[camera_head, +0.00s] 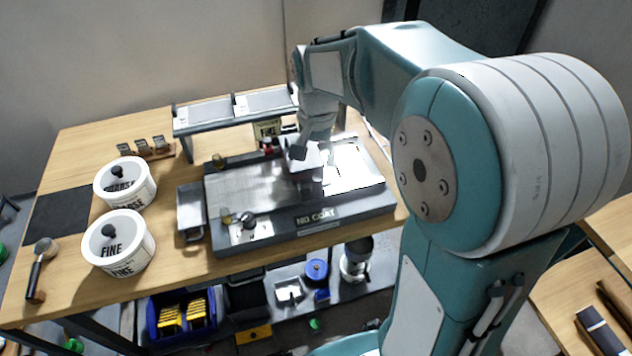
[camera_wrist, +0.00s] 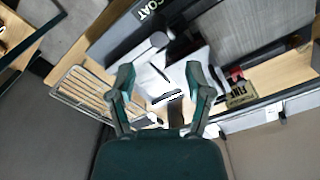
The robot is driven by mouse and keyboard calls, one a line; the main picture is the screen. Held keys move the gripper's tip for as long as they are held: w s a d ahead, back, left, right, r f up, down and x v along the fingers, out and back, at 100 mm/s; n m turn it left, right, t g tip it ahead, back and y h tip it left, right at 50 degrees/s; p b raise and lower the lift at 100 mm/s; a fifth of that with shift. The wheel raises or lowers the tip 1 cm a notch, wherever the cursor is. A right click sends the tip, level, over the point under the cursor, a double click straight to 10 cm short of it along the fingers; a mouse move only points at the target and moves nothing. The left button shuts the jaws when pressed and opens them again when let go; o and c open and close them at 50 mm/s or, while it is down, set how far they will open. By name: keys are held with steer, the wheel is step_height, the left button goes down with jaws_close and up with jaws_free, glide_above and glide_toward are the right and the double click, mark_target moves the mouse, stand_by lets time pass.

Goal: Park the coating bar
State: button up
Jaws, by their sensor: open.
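The coater (camera_head: 290,235) is a dark grey flat-bed machine on the wooden bench, with a "NO COAT" plate on its front. My gripper (camera_head: 298,152) is over the right half of its bed in the head view. In the wrist view my gripper (camera_wrist: 160,72) has its two fingers spread apart. A pale metal piece with a round knob (camera_wrist: 158,41) shows just beyond and between the fingers; it may be the coating bar, but I cannot tell. A grey block (camera_head: 310,183) stands below my gripper in the head view, partly hidden by it. Contact cannot be told.
Two white tubs, COARSE (camera_head: 127,187) and FINE (camera_head: 122,245), stand at the left near a dark mat (camera_head: 58,215). A raised shelf (camera_head: 235,110) stands behind the coater. A FINE sign (camera_wrist: 240,94) and a wire rack (camera_wrist: 84,90) flank my gripper in the wrist view.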

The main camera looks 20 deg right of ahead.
mark_target(317, 184)
step_height(317, 184, down, 9)
stand_by(0.3)
jaws_close()
